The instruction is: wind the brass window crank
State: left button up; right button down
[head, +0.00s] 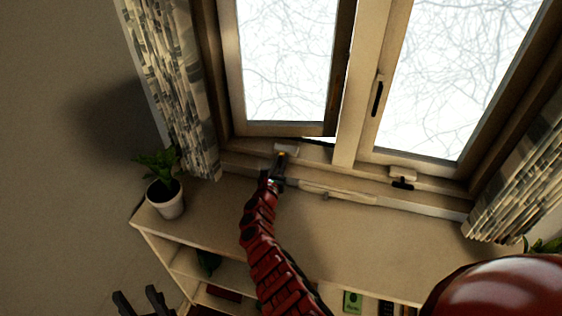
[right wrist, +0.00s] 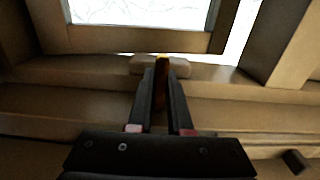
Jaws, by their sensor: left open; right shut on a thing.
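The brass window crank (head: 282,154) is at the sill below the left window pane (head: 285,60), mostly hidden by my right gripper. In the right wrist view a brass-brown piece of the crank (right wrist: 161,62) stands between the fingers, in front of a pale block on the frame. My right gripper (head: 278,168) is shut on it; its two dark fingers also show in the right wrist view (right wrist: 161,85). The left sash stands slightly ajar, with a dark gap at its lower right corner. My left gripper (head: 142,300) is open and empty, low at the left, away from the window.
A potted plant (head: 165,198) stands on the left end of the shelf top (head: 370,245). Patterned curtains (head: 175,85) hang at both sides. The right window (head: 450,80) has a dark handle and a small dark fitting below. The shelf top's middle is clear.

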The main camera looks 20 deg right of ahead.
jog(key=c, duration=0.8)
grip_release()
jog(key=shift+c, duration=0.2)
jog(key=shift+s+a, duration=0.15)
jog(key=shift+a, duration=0.05)
jog(key=p+v, duration=0.4)
jog(key=v, duration=0.1)
jog(key=p+v, duration=0.2)
jog(key=shift+s+a+r, duration=0.15)
jog(key=shift+s+r, duration=0.05)
jog(key=shift+r, duration=0.15)
jog(key=v, duration=0.8)
jog(key=shift+f+p, duration=0.35)
jog(key=shift+f, duration=0.05)
jog(key=shift+s+a, duration=0.4)
jog(key=shift+s, duration=0.2)
